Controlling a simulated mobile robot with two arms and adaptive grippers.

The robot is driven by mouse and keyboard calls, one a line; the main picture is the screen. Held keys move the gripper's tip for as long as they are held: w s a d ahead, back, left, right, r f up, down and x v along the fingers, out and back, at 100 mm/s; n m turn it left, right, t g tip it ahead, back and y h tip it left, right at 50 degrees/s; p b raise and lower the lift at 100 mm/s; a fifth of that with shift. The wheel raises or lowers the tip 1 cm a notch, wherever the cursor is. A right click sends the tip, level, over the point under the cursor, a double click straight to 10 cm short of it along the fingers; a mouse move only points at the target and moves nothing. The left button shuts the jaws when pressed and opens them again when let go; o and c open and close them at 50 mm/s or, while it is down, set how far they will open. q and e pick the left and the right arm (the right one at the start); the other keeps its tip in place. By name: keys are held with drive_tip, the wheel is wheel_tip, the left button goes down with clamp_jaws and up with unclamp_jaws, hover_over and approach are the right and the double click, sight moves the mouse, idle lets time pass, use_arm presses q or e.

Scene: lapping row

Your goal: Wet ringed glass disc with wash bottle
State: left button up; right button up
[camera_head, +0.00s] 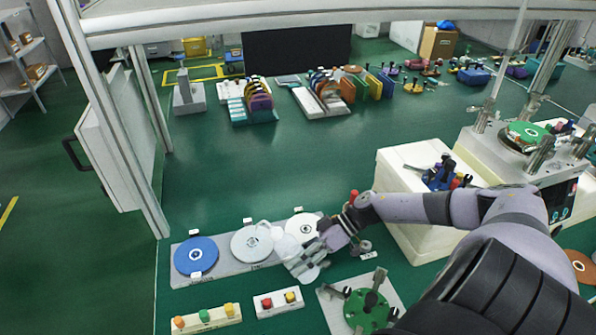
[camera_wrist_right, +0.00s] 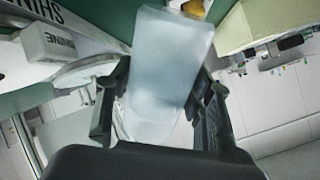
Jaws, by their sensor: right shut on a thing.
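My right gripper (camera_head: 322,247) is shut on a translucent white wash bottle (camera_head: 300,262). The bottle is tilted, above the front edge of a grey plate (camera_head: 228,268) with three discs. In the right wrist view the bottle (camera_wrist_right: 165,55) sits between both fingers (camera_wrist_right: 160,88). The discs are a blue one (camera_head: 195,256) at left, a pale grey one (camera_head: 248,243) in the middle and a white one (camera_head: 302,224) at right, partly hidden by the bottle and gripper. Small centre marks show, but I cannot tell which disc is the ringed glass one. My left gripper is out of view.
Button boxes (camera_head: 205,319) and (camera_head: 278,302) stand in front of the plate. A green round fixture (camera_head: 366,308) is at front right. A cream machine (camera_head: 405,165) stands at right. A white frame post (camera_head: 150,140) rises at left. Green surface is bare behind the plate.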

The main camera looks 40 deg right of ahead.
idle(0.4)
drive_tip(key=shift+f+t, duration=0.1)
drive_tip(key=shift+t, duration=0.3)
drive_tip(key=shift+n+t+y, duration=0.5)
drive_tip(key=shift+n, duration=0.2)
drive_tip(key=shift+b, duration=0.3)
drive_tip(key=shift+f+n+t+y+b, duration=0.1)
drive_tip(key=shift+n+t+y+b, duration=0.3)
drive_tip(key=shift+t+b, duration=0.15)
drive_tip(key=shift+r+n+t+y, duration=0.2)
drive_tip(key=shift+n+t+y, duration=0.05)
drive_tip(key=shift+n+y, duration=0.05)
